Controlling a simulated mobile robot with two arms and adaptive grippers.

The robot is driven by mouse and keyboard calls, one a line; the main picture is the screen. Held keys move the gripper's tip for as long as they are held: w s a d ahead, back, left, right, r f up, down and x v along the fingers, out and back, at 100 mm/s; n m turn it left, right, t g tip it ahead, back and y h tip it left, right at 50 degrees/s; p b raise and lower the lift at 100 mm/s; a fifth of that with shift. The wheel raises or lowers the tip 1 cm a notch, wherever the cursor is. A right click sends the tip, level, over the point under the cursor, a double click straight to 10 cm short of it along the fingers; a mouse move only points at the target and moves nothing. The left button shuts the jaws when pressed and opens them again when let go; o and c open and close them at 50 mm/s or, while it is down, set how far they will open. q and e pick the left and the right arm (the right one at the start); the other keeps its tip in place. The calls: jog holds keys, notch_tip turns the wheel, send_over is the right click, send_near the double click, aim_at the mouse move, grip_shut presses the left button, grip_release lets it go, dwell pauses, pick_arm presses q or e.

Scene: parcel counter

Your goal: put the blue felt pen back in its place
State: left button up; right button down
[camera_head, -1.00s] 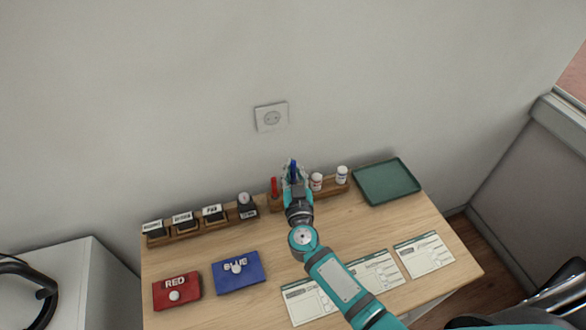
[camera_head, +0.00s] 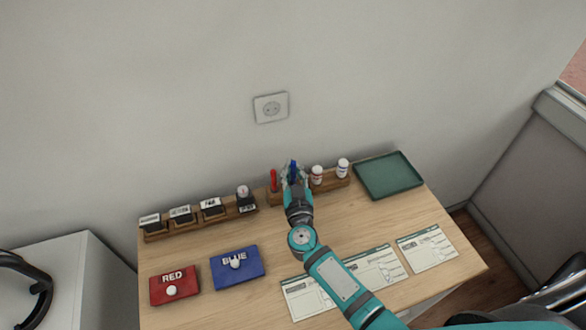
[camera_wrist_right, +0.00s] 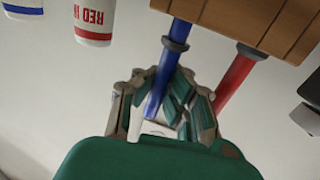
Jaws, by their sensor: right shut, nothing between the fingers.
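The blue felt pen (camera_head: 293,165) stands in the wooden rack (camera_head: 335,185) at the back of the counter. In the right wrist view the pen (camera_wrist_right: 158,90) runs from the rack (camera_wrist_right: 240,20) across the fingers of my right gripper (camera_wrist_right: 170,108). My right gripper (camera_head: 292,177) is shut with nothing held, right at the pen; whether it touches the pen is unclear. It hides the pen's lower part in the head view. My left gripper is not in view.
The red pen (camera_head: 274,181) stands left of the blue one, two ink bottles (camera_head: 317,175) to the right. A stamp rack (camera_head: 185,229), green tray (camera_head: 390,176), red pad (camera_head: 175,284), blue pad (camera_head: 237,266) and paper forms (camera_head: 427,248) surround my right arm.

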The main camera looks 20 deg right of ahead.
jog(key=shift+f+b, duration=0.35)
jog(key=shift+f, duration=0.2)
jog(key=c, duration=1.7)
grip_release()
jog(key=shift+s+a+p, duration=0.2)
jog(key=shift+s+p, duration=0.45)
jog(key=shift+s, duration=0.5)
jog(key=shift+s+a+p, duration=0.15)
jog(key=shift+s+p, duration=0.1)
jog(key=shift+s, duration=0.5)
jog(key=shift+s+a+p, duration=0.1)
jog(key=shift+s+p, duration=0.15)
jog(key=shift+s, duration=0.45)
